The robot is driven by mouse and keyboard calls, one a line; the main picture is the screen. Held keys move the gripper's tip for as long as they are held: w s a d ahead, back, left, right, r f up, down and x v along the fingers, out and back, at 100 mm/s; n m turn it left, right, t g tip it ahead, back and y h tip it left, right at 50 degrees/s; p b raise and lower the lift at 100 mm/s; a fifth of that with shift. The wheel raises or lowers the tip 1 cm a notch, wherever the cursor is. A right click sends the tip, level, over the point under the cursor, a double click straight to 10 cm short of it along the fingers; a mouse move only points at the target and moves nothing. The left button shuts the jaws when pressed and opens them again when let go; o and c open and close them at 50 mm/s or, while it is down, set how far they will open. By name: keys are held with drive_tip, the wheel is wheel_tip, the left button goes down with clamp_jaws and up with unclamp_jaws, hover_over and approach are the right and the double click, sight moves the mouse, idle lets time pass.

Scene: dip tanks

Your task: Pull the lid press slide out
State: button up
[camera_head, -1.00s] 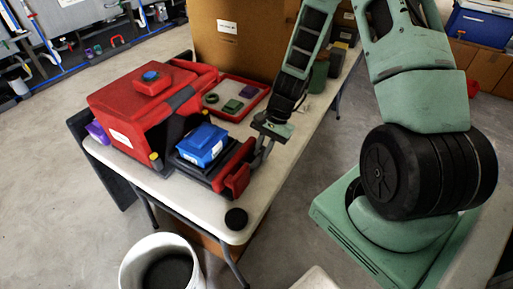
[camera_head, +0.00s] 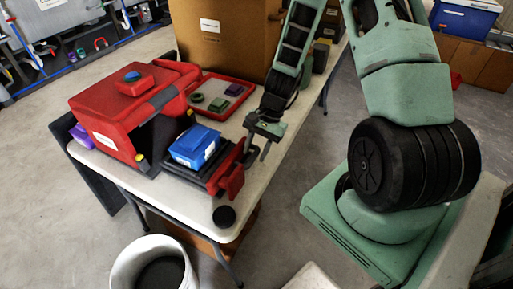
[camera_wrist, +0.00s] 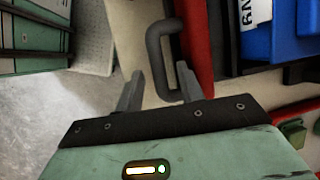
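The lid press (camera_head: 118,103) is a red housing on the white table, with a dark opening facing right. Its slide (camera_head: 188,176) stands partly out, with a blue bin on it and a red front panel (camera_head: 229,176). A grey U-shaped handle (camera_wrist: 155,56) stands off the red panel in the wrist view. My gripper (camera_head: 257,155) is at the handle. In the wrist view my gripper (camera_wrist: 158,84) has its fingers apart. The handle's bar shows between them, the right finger seemingly within the loop. I cannot tell whether a finger touches the bar.
The blue bin (camera_head: 195,146) rides on the slide. A red-rimmed tray (camera_head: 247,91) with small parts lies behind. A black puck (camera_head: 224,217) sits at the table's front corner. A white bucket (camera_head: 124,268) stands on the floor. A large cardboard box (camera_head: 225,50) is at the back.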

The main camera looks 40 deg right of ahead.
drive_tip(key=shift+r, duration=0.1)
drive_tip(key=v, duration=1.7)
drive_tip(key=shift+p, duration=0.45)
drive_tip(key=shift+r, duration=0.1)
drive_tip(key=s+a+r+n+h, duration=0.1)
drive_tip(key=s+a+r+n, duration=0.15)
drive_tip(key=a+n, duration=0.4)
drive_tip(key=s+a+r+n+g+h, duration=0.1)
drive_tip(key=s+a+n, duration=0.25)
drive_tip(key=a, duration=0.55)
drive_tip(key=s+a+r+n+h, duration=0.1)
drive_tip(key=s+a+r+n, duration=0.2)
drive_tip(key=a, duration=0.5)
drive_tip(key=s+a+n+t+h, duration=0.1)
drive_tip(key=s+a+n, duration=0.4)
drive_tip(key=s+n, duration=0.2)
drive_tip(key=shift+s+a+n, duration=0.2)
drive_tip(key=shift+s+n, duration=0.2)
drive_tip(key=shift+s, duration=0.15)
